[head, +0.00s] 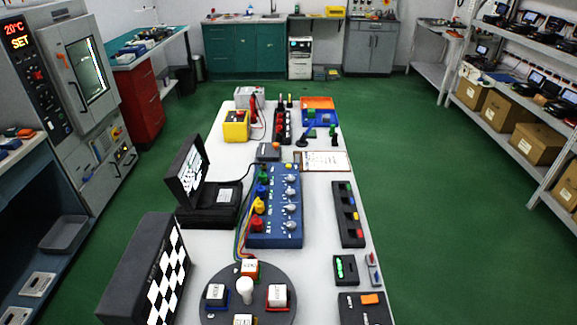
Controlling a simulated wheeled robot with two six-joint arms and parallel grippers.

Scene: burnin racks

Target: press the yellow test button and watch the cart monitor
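Neither of my grippers is in view. A blue panel (275,205) with coloured plugs and several grey knobs lies on the white table. A small round yellow spot (289,166) shows at its far end; I cannot tell whether it is the test button. A white wheeled-looking cabinet (300,62) stands at the back wall with a small dark screen (300,45) on top, which may be the cart monitor. Its display is too small to read.
A round dark tray (285,300) with labelled blocks and a checkered board (160,280) stand at the table's near end. A black strip (340,216) lies right of the panel. A yellow box (236,125) sits farther back.

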